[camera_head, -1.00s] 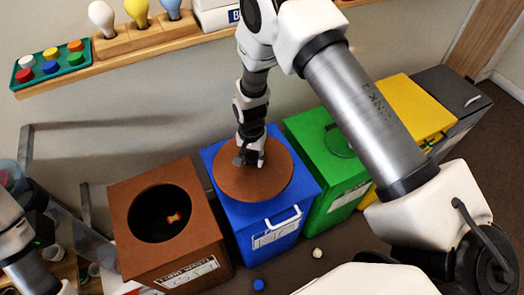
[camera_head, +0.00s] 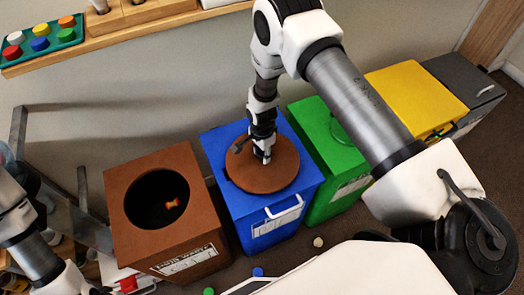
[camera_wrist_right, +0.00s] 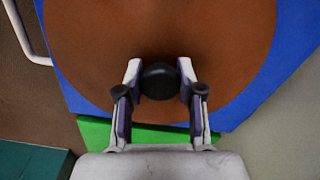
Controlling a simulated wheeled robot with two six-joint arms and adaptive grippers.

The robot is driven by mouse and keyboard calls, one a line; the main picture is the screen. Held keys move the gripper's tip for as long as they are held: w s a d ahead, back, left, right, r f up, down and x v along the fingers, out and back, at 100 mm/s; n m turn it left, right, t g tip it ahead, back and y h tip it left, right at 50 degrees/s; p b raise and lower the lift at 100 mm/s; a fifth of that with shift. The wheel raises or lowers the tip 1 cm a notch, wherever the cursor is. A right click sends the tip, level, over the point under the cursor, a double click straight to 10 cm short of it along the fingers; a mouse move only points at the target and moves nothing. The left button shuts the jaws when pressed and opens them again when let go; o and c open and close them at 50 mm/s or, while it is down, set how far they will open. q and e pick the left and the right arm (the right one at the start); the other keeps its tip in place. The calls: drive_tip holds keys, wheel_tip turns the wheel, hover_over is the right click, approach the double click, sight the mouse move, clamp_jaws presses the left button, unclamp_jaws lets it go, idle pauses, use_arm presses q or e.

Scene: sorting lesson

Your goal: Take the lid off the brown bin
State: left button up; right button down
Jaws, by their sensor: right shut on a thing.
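The brown bin (camera_head: 190,155) stands left of the blue bin in the head view. Its round top opening is uncovered, with a small orange-red thing inside. The round brown lid (camera_head: 277,178) is over the blue bin's top; I cannot tell if it touches. My right gripper (camera_head: 265,158) is shut on the lid's black knob. In the right wrist view, its two fingers (camera_wrist_right: 159,82) flank the knob (camera_wrist_right: 159,80) above the lid (camera_wrist_right: 90,50). My left arm shows at the left edge; its gripper is not in view.
The blue bin (camera_head: 233,200), green bin (camera_head: 312,120), yellow bin (camera_head: 410,90) and grey bin (camera_head: 465,75) stand in a row to the right. Small balls lie on the floor in front. A wall shelf (camera_head: 150,38) holds a tray of colored pieces (camera_head: 42,45).

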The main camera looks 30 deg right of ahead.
drive_tip(key=shift+w+f, duration=0.1)
drive_tip(key=shift+f, duration=0.05)
drive_tip(key=c, duration=0.7)
unclamp_jaws()
drive_tip(key=shift+o, duration=0.2)
drive_tip(key=o, duration=0.5)
drive_tip(key=shift+r+p, duration=2.6)
drive_tip(key=shift+r, duration=1)
